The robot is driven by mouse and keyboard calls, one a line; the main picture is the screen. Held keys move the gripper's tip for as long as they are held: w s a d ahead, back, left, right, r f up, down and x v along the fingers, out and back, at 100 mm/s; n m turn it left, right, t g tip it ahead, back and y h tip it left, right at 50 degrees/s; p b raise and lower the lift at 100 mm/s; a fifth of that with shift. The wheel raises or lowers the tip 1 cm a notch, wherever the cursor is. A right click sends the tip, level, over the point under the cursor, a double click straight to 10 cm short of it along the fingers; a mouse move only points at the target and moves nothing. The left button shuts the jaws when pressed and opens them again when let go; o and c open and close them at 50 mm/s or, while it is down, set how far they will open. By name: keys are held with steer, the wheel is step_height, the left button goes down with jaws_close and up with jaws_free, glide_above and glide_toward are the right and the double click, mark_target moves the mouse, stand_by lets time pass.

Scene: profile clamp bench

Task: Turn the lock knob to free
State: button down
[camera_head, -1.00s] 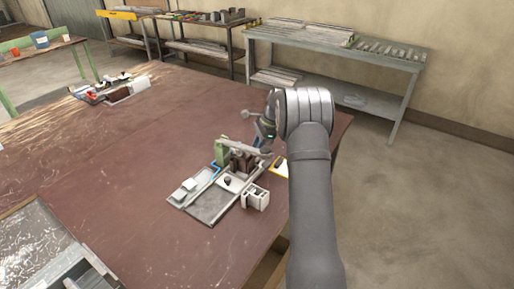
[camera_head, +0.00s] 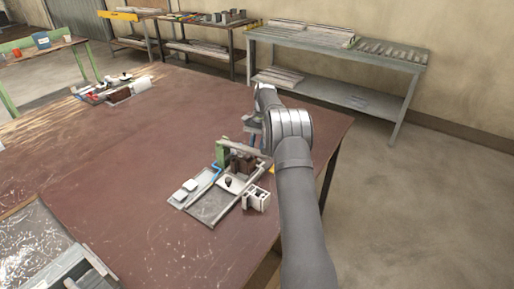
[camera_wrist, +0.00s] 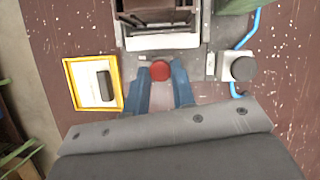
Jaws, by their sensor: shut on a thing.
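A red round knob (camera_wrist: 161,71) sits at the near edge of the clamp fixture in the wrist view. My gripper (camera_wrist: 162,82) has its two blue fingers on either side of the knob, shut on it. In the head view my gripper (camera_head: 254,128) is at the far right end of the fixture (camera_head: 212,208), and the red knob cannot be made out there. A dark block (camera_wrist: 158,12) sits in a light clamp body (camera_wrist: 162,41) just beyond the knob. No marking that tells locked from free is readable.
A black round knob (camera_wrist: 243,68) on a pale block stands right of my gripper, with a blue tube (camera_wrist: 247,30) beside it. A yellow-framed tray (camera_wrist: 119,80) with a dark bar lies at left. The table (camera_head: 130,170) is clear left of the fixture.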

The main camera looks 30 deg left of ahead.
steer(key=shift+n+h, duration=0.5)
steer(key=shift+n, duration=0.6)
steer(key=c, duration=1.2)
jaws_free()
steer(key=shift+c, duration=0.2)
steer(key=shift+t, duration=0.3)
steer(key=shift+r, duration=0.1)
steer(key=shift+a+r, duration=0.1)
steer(key=shift+r, duration=0.3)
step_height(320, 180, up, 3)
steer(key=w+d+r, duration=0.2)
steer(key=d+r, duration=0.5)
steer(key=d, duration=0.4)
steer(key=shift+d, duration=0.3)
